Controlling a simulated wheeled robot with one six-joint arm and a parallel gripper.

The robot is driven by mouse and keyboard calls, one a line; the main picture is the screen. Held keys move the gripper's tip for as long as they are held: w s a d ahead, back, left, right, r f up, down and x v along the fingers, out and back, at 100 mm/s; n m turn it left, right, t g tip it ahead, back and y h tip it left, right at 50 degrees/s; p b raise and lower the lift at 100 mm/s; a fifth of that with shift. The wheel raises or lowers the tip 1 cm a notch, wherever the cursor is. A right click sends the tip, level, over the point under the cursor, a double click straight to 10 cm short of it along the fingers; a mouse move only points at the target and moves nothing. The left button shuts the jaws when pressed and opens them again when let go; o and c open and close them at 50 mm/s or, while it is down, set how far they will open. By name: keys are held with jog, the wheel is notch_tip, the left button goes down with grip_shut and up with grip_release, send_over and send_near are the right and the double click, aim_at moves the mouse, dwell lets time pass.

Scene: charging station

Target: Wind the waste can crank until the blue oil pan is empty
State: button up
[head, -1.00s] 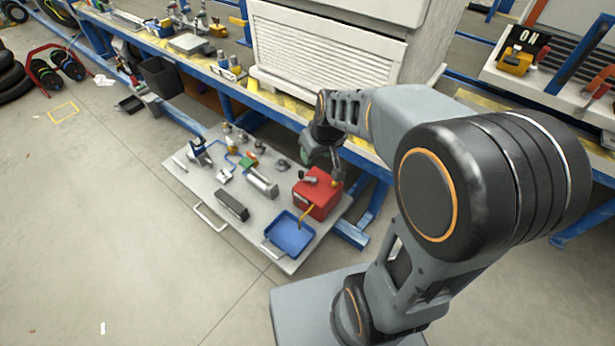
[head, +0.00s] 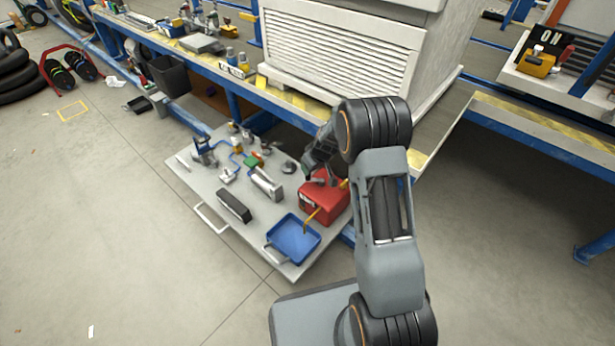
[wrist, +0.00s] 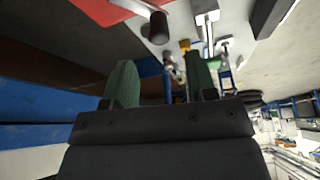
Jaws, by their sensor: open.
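The red waste can (head: 323,206) stands on the pull-out grey board (head: 195,190); it also shows at the top of the wrist view (wrist: 93,10). The blue oil pan (head: 294,242) sits in front of it, and an orange pipe (head: 310,220) reaches from the can into the pan. I cannot tell how much oil is in the pan. The crank's dark knob (wrist: 158,28) and grey arm show in the wrist view, beyond my fingertips. My gripper (wrist: 162,78) is open, with nothing between its two green fingers. In the head view my arm partly hides the can's far right side.
Small tools and a dark block (head: 234,205) lie on the board left of the can. The blue-framed bench (head: 215,72) with a white slatted box (head: 340,55) stands close behind. Open floor (head: 110,220) lies to the left.

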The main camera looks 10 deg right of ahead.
aim_at(315, 179)
jog(key=b+x, duration=0.2)
jog(key=x, duration=0.5)
jog(key=shift+c, duration=0.2)
jog(key=shift+r, duration=0.1)
jog(key=c, duration=0.9)
